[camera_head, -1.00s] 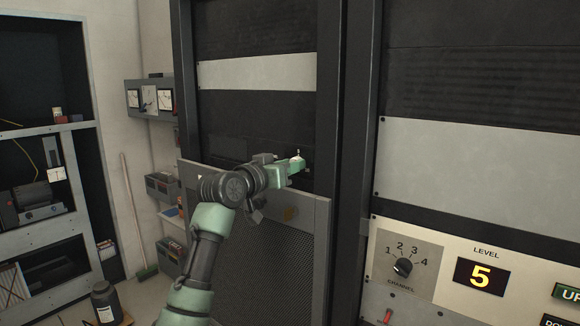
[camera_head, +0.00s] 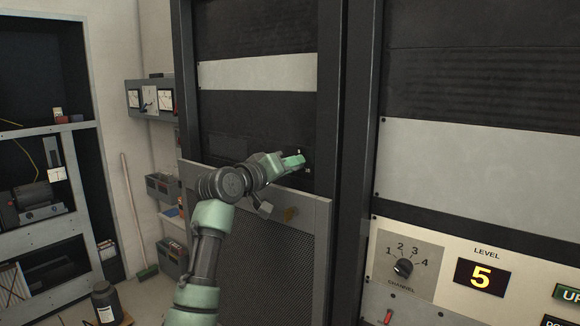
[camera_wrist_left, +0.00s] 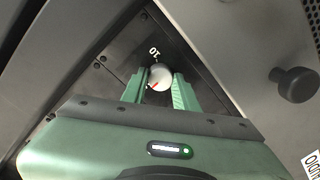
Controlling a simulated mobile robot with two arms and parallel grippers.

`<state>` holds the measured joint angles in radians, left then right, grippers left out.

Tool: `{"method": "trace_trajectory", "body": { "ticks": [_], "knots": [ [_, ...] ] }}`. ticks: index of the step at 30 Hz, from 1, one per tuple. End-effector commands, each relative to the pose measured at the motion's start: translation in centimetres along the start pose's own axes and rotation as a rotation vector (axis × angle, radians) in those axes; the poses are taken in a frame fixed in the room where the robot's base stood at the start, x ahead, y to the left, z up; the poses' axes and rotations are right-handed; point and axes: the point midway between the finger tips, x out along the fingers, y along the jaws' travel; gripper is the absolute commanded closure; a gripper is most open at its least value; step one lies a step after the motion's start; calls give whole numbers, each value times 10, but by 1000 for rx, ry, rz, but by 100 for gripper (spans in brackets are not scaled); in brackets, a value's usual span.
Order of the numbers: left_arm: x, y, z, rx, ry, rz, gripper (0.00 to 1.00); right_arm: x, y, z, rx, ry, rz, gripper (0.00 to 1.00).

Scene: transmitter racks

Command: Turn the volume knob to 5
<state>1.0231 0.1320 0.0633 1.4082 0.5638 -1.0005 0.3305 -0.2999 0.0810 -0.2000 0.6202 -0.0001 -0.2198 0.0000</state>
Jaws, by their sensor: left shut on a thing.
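In the head view my left gripper (camera_head: 296,161) is at the dark panel of the left rack and hides the knob. Small white marks show on the panel beside it. My right gripper is in neither view.
A grey perforated door or panel (camera_head: 266,258) lies below my left gripper. A dark round knob (camera_wrist_left: 295,84) sticks out of a grey surface in the wrist view. The right rack has a channel dial (camera_head: 403,267) and a level display (camera_head: 481,277) reading 5.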

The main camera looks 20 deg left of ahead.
Motion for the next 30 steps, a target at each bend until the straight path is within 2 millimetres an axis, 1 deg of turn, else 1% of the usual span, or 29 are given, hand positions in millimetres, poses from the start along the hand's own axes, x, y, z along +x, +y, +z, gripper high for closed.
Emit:
{"method": "trace_trajectory", "body": {
  "ticks": [10,11,12,13,23,26,30],
  "knots": [
    [0,1,-1,-1,3,1,100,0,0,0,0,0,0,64],
    [0,1,-1,-1,3,2,65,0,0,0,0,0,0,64],
    [0,1,-1,-1,3,2,54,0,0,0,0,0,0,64],
    [0,1,-1,-1,2,1,49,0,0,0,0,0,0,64],
    [-2,0,0,0,1,1,49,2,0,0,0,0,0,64],
    [-11,-2,1,1,4,2,49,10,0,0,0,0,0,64],
    [-34,-3,3,2,5,1,49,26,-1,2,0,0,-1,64]
  ]
}}
